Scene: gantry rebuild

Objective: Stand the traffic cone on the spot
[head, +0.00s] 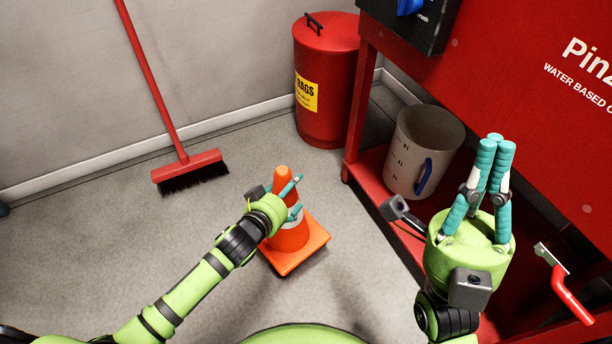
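The orange traffic cone (289,238) with a white band and square base is upright in the middle of the head view. My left gripper (293,198) reaches it from the left, its teal fingers around the upper cone, and looks shut on it. The hand hides part of the cone's left side. I cannot tell whether the base touches the floor. My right gripper (495,145) is at the right, in front of the red cabinet, pointing up; its teal fingers are together and empty. I cannot make out a marked spot on the floor.
A red rags bin (326,85) stands at the back wall. A red broom (187,165) leans left of it. The grey floor (90,240) at the left is clear.

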